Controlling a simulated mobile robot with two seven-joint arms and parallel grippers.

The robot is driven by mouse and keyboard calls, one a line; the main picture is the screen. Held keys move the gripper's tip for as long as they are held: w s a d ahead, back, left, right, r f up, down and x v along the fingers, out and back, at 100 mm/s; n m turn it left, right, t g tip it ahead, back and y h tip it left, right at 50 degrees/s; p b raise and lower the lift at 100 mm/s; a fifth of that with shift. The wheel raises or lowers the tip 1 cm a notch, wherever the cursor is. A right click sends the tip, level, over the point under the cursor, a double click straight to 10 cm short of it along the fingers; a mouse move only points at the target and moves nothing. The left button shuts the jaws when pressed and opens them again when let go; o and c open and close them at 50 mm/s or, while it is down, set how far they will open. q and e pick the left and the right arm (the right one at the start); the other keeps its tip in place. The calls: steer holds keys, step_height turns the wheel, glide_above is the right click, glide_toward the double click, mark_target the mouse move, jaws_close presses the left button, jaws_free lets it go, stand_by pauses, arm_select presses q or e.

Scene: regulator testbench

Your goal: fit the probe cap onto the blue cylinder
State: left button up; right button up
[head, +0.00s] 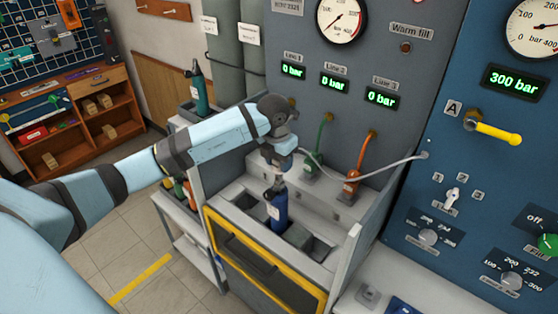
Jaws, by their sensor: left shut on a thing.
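The blue cylinder (278,210) stands upright in a slot of the grey test bench, its narrow top pointing up. My left gripper (284,162) is just above that top, pointing down. It is shut on what appears to be the probe cap, which is mostly hidden by the fingers and wrist. A thin grey hose (385,173) runs from the blue panel to the gripper. I cannot tell whether the cap touches the cylinder. My right gripper is not in view.
A green connector (313,160) and an orange connector (352,184) with hoses sit on the bench step, right of the gripper. Empty slots (299,235) flank the cylinder. The yellow-framed guard (262,262) is at the bench front. A yellow-handled valve (495,131) is on the blue panel.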

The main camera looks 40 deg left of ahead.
arm_select(q)
steer(key=shift+f+b, duration=1.5)
steer(key=shift+f, duration=0.45)
stand_by(1.0)
steer(key=o, duration=1)
steer(key=r, duration=0.4)
steer(key=s+r, duration=0.1)
steer(key=r, duration=0.4)
steer(key=r+b, duration=0.1)
steer(key=r, duration=0.3)
steer(key=shift+s+r, duration=0.35)
steer(key=shift+r, duration=0.05)
